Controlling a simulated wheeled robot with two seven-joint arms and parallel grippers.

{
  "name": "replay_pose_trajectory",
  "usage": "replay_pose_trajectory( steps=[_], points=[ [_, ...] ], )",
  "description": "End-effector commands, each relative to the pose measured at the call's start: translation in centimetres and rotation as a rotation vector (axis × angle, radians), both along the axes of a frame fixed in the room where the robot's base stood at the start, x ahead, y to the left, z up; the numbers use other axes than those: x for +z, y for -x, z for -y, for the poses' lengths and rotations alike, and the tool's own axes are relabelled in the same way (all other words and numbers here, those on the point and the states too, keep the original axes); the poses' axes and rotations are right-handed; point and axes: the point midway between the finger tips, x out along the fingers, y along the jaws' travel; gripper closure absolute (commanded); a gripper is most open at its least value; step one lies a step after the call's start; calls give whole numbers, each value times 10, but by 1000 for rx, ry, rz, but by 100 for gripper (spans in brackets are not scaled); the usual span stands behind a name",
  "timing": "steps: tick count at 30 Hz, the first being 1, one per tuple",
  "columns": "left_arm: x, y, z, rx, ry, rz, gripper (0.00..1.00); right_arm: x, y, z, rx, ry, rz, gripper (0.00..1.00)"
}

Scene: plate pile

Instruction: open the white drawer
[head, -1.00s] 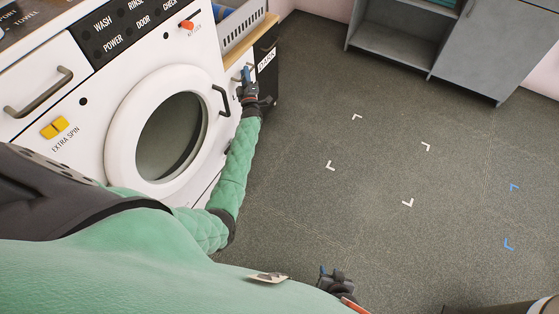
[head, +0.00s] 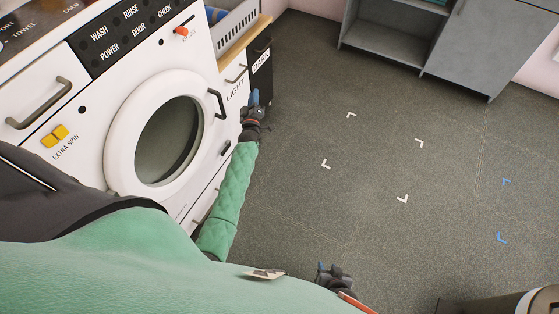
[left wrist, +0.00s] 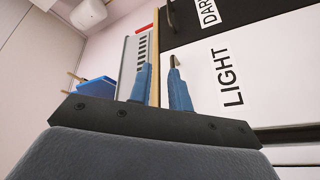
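The white drawer (head: 232,103), labelled LIGHT, is at the right of the washing machine in the head view and looks closed. Its bar handle (head: 236,74) is above the label. In the left wrist view the white front (left wrist: 205,70) fills the right side. My left gripper (head: 255,98) is in front of the drawer, low and to the right of its label. In the left wrist view its two blue fingers (left wrist: 160,80) are apart with nothing clearly held; a small grey piece shows at the right fingertip. My right gripper (head: 335,272) is low in the head view, away from the drawer; its fingers are unclear.
A black front (head: 262,78) labelled DARK adjoins the white drawer. A grey basket (head: 235,25) stands on the wooden top above. The washing machine's round door (head: 117,150) is to the left. The grey floor (head: 330,130) to the right is clear, with a grey cabinet (head: 385,50) behind.

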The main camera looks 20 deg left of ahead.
Motion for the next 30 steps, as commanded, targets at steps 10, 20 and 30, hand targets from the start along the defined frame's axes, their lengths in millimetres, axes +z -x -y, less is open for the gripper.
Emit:
replay_pose_trajectory(
  steps=[10, 20, 30],
  points=[
    [10, 24, 50, -142, -83, -214, 81, 23, 0, 0, 0, 0, 0, 64],
    [14, 55, 92, -261, -162, -399, 81, 39, 0, 0, 0, 0, 0, 64],
    [21, 93, 131, -370, -239, -569, 81, 54, 0, 0, 0, 0, 0, 64]
  ],
)
